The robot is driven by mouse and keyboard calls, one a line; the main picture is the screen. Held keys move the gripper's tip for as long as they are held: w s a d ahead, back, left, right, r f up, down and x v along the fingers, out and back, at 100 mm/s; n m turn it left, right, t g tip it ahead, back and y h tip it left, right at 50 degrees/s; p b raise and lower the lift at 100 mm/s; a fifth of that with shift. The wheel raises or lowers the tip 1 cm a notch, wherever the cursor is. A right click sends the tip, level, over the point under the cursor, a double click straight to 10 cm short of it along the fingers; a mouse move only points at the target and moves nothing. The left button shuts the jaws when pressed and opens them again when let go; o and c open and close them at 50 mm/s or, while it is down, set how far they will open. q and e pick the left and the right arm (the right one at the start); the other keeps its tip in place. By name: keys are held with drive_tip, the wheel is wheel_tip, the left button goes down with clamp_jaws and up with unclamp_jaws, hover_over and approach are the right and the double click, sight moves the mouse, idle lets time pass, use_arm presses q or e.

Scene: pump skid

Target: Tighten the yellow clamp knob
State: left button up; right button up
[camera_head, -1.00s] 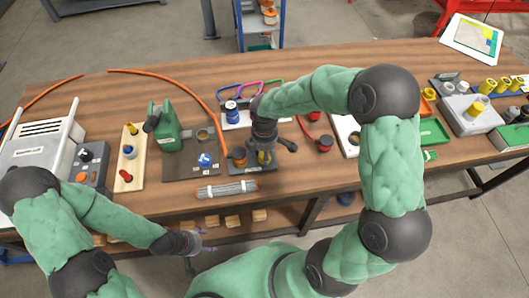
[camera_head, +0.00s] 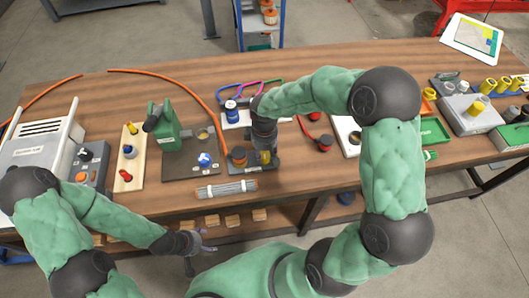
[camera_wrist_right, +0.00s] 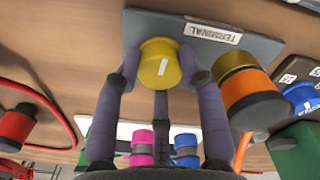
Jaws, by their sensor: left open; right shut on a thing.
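The yellow clamp knob (camera_wrist_right: 159,63) is round with a white mark across its face and sits on a dark plate (camera_wrist_right: 260,47) with a label reading TERMINAL. My right gripper (camera_wrist_right: 160,68) is shut on the knob, with purple fingers on both sides of it in the right wrist view. In the head view a yellow bit of the knob (camera_head: 265,157) shows below my right gripper, which hides most of it. An orange and black terminal (camera_head: 237,156) stands beside the knob on the same plate. My left gripper (camera_head: 206,243) is open and empty off the table's front edge.
A bundle of grey rods (camera_head: 226,189) lies in front of the plate. A green pump (camera_head: 163,125) stands on a dark base to the left. Bare wood (camera_head: 300,185) lies right of the plate.

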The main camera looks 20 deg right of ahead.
sight(264, 154)
drive_tip(key=m, duration=0.4)
drive_tip(key=shift+f+m+b, duration=0.1)
drive_tip(key=shift+m+b, duration=0.2)
drive_tip(key=shift+b, duration=0.05)
drive_tip(key=shift+m+b, duration=0.35)
drive_tip(key=shift+m, duration=1.55)
drive_tip(key=o, duration=1.1)
drive_tip(key=shift+o, duration=0.2)
wheel_tip(264, 154, up, 12)
